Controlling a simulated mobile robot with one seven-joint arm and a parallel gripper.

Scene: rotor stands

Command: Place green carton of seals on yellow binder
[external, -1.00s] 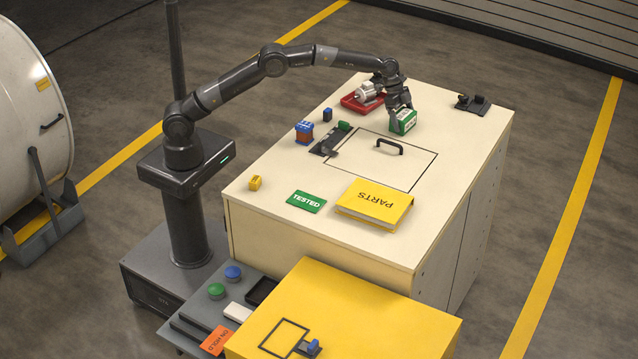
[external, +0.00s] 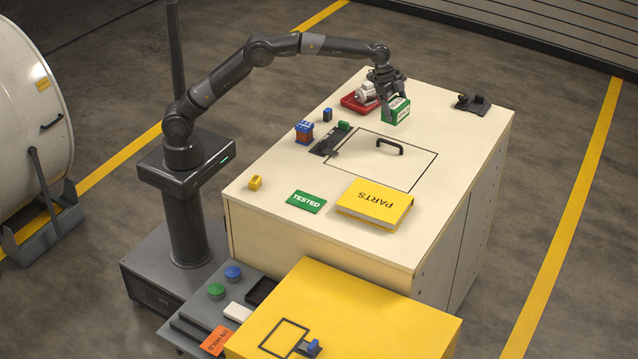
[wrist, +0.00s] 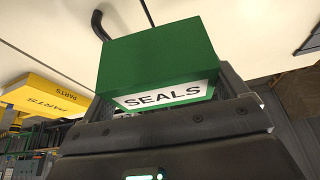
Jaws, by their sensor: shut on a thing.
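The green carton of seals (external: 396,111) has a white label and is held in my gripper (external: 386,90) above the far part of the cream bench top. In the wrist view the carton (wrist: 158,60) fills the middle, its SEALS label facing the camera, and the gripper's fingers are mostly hidden behind it. The yellow binder (external: 374,204), marked PARTS, lies flat on the near right part of the bench top, well away from the carton. The binder also shows at the left of the wrist view (wrist: 42,95). Nothing lies on its cover.
A black handle (external: 390,144) stands up from the bench top between carton and binder. A red tray (external: 356,104) with a motor is just left of the carton. A green TESTED card (external: 306,201) lies left of the binder. A dark bracket (external: 474,103) stands at the far right.

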